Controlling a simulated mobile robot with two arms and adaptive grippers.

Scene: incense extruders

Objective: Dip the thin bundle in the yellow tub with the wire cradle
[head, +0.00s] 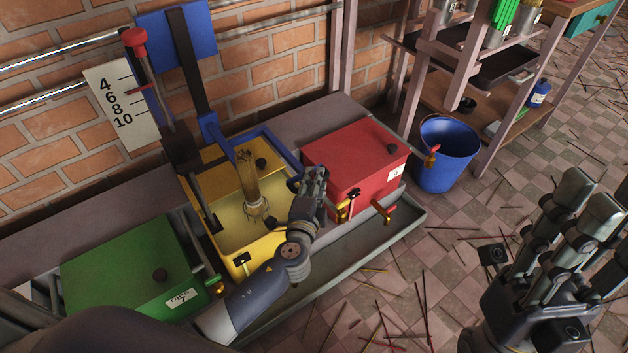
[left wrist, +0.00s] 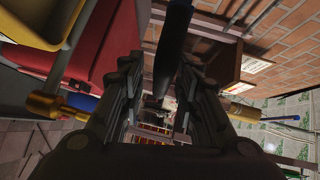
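The yellow tub (head: 222,185) stands between the green and red boxes, its open front part holding pale yellow liquid. A thin tan bundle (head: 247,172) stands nearly upright over that opening, with the wire cradle (head: 257,208) around its lower end. I cannot tell whether its tip touches the liquid. A blue lever (head: 268,138) runs from the post past the tub's back edge. My left gripper (head: 314,182) is at the tub's right edge beside the lever's end. In the left wrist view a dark bar (left wrist: 172,50) lies between its parted fingers. My right gripper (head: 588,200) is open and empty.
The green box (head: 130,265) is on the left and the red box (head: 350,160) on the right, with taps at their fronts. A blue bucket (head: 446,158) stands beside a shelf. A numbered scale (head: 118,110) is on the brick wall. Loose sticks litter the floor.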

